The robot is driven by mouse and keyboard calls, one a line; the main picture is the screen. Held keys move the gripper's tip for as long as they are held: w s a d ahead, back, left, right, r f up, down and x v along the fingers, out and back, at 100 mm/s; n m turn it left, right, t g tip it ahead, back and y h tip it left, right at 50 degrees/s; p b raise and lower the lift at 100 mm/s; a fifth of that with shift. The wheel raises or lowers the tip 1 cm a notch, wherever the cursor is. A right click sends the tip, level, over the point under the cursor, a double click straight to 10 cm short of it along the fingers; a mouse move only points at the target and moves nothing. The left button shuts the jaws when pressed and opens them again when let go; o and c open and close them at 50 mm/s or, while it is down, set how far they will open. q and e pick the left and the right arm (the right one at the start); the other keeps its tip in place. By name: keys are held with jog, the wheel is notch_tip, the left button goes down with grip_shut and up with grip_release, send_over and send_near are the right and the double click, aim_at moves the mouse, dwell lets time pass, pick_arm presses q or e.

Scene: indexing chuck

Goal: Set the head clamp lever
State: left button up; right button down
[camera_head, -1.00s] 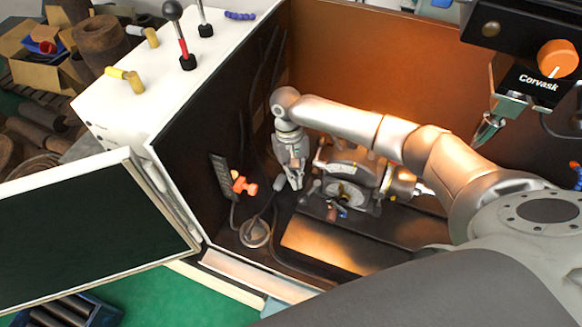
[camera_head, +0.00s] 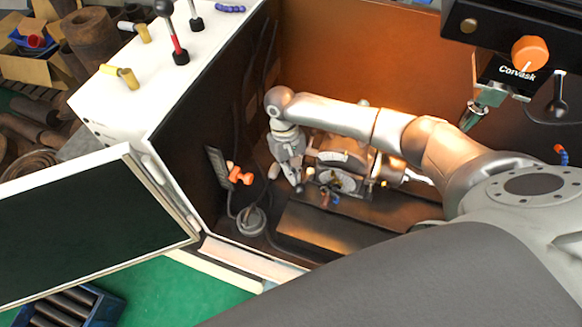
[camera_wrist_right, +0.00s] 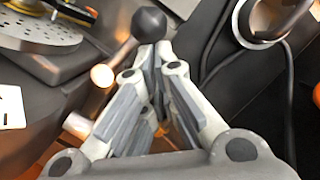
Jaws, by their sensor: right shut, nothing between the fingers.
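The indexing head (camera_head: 340,165), a grey metal unit with a round dial, sits inside the machine enclosure in the head view. My right gripper (camera_head: 297,182) points down at its left side. In the right wrist view a black ball knob (camera_wrist_right: 149,23) stands just beyond the tips of my right gripper (camera_wrist_right: 153,55). The fingers are shut with nothing between them. The ball is close to the tips; I cannot tell whether they touch. Its lever arm is hidden behind the fingers. The marked dial plate (camera_wrist_right: 40,30) shows at upper left. My left gripper is out of view.
The enclosure's dark left wall (camera_head: 190,135) stands close to the gripper, with an orange knob (camera_head: 240,175) on it. A round cup-like part (camera_head: 250,221) with a cable lies on the floor. The Corvask spindle unit (camera_head: 515,72) hangs at upper right. An open door panel (camera_head: 95,225) is at left.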

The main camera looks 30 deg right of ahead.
dwell(0.3)
jog(key=v, duration=1.2)
